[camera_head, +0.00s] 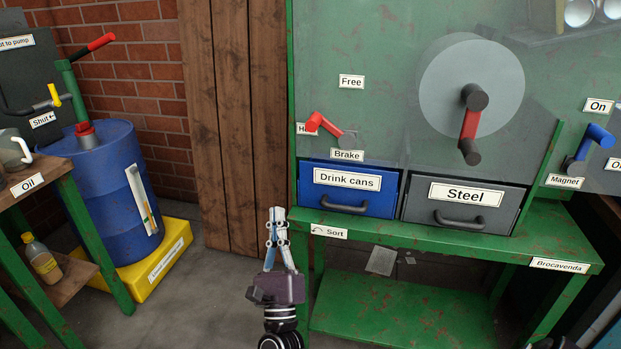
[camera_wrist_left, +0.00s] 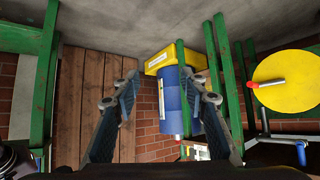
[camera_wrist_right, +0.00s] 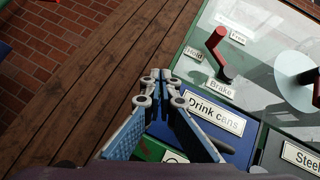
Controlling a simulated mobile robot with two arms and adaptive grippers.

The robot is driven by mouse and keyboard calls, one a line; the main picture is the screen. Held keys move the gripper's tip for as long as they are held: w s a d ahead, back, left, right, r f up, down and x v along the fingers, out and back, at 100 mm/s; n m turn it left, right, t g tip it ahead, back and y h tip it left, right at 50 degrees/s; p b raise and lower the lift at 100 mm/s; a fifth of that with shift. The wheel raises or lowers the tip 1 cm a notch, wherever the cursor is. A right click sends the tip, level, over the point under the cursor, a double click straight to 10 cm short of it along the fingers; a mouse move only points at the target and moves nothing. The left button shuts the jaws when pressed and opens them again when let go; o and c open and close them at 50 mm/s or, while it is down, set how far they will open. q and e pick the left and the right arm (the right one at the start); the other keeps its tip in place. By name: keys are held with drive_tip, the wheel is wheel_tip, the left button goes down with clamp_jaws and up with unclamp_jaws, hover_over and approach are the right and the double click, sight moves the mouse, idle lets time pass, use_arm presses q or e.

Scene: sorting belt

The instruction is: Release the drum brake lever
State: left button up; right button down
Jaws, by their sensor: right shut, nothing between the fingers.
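The red brake lever (camera_head: 322,123) is on the green machine panel, above the "Brake" label (camera_head: 347,155). Its arm points left and up from a dark pivot, and its end partly covers the "Hold" label; the "Free" label (camera_head: 351,81) is higher up. The lever also shows in the right wrist view (camera_wrist_right: 217,51), beside the "Hold" label (camera_wrist_right: 194,52). My right gripper (camera_head: 277,214) is shut and empty, pointing up, below and left of the lever and apart from it. My left gripper (camera_wrist_left: 169,84) is open and empty, away from the lever.
Below the lever are a blue "Drink cans" drawer (camera_head: 313,200) and a grey "Steel" drawer (camera_head: 432,213). A crank (camera_head: 470,124) on a pale disc is to the right, then a blue magnet lever (camera_head: 590,146). A blue drum (camera_head: 113,196) stands left. Wooden planks (camera_head: 230,110) are behind my right gripper.

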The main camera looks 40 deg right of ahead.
use_arm(q)
drive_tip(key=shift+t, duration=0.6)
wheel_tip(320, 180, up, 5)
drive_tip(key=shift+s+r+b, duration=0.15)
drive_tip(key=shift+b, duration=0.65)
use_arm(e)
drive_tip(key=s+d+r+m+g+h, duration=0.3)
drive_tip(key=m+h, duration=0.4)
drive_tip(key=m, duration=0.3)
drive_tip(key=shift+s+d+r+m+g+h, duration=0.25)
drive_tip(key=shift+s+r+m+g+h, duration=0.25)
drive_tip(key=shift+g, duration=0.6)
drive_tip(key=p, duration=0.1)
approach(330, 133)
drive_tip(key=w+r, duration=0.3)
drive_tip(key=w, duration=0.1)
use_arm(q)
drive_tip(key=s+a+f+g, duration=0.2)
drive_tip(key=s+f+g, duration=0.2)
drive_tip(key=s, duration=0.3)
drive_tip(key=shift+a+f+y, duration=0.3)
drive_tip(key=shift+f+y, duration=0.1)
drive_tip(key=shift+f, duration=0.45)
use_arm(e)
drive_tip(key=r, duration=0.3)
drive_tip(key=shift+s+a, duration=0.15)
drive_tip(key=shift+s, duration=0.05)
use_arm(q)
drive_tip(key=shift+w, duration=0.1)
